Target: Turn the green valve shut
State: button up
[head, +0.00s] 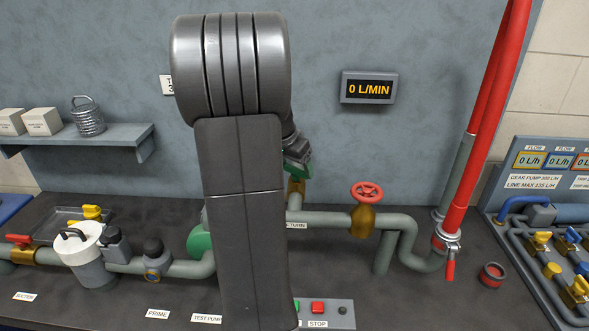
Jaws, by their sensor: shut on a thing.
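My gripper (298,157) shows just right of my dark arm, near the middle of the view. It is shut on the green valve (303,171), of which only a small green part of the handle shows beside the jaws. A brass valve body (296,187) stands below it on the grey pipe. My arm hides most of the valve and the pipe to its left, so the handle's angle cannot be told.
A wall display (368,88) reads 0 L/MIN. A red handwheel (367,191) on a brass body stands close to the right. Red hoses (484,120) rise farther right. A button panel (326,313) is in front. A white strainer pot (85,250) stands left.

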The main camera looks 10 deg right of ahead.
jog(key=n+y, duration=0.1)
jog(key=n, duration=0.2)
jog(key=shift+d+r+n+t, duration=0.1)
jog(key=shift+n+t, duration=0.2)
jog(key=shift+t, duration=0.1)
jog(key=shift+n+y+p, duration=0.6)
jog(key=shift+n+y, duration=0.1)
jog(key=shift+n, duration=0.9)
jog(key=shift+t, duration=0.3)
jog(key=o, duration=1)
jog(key=b+v, duration=0.1)
jog(key=v, duration=1.2)
jog(key=shift+s+d+r, duration=0.1)
jog(key=shift+r, duration=0.25)
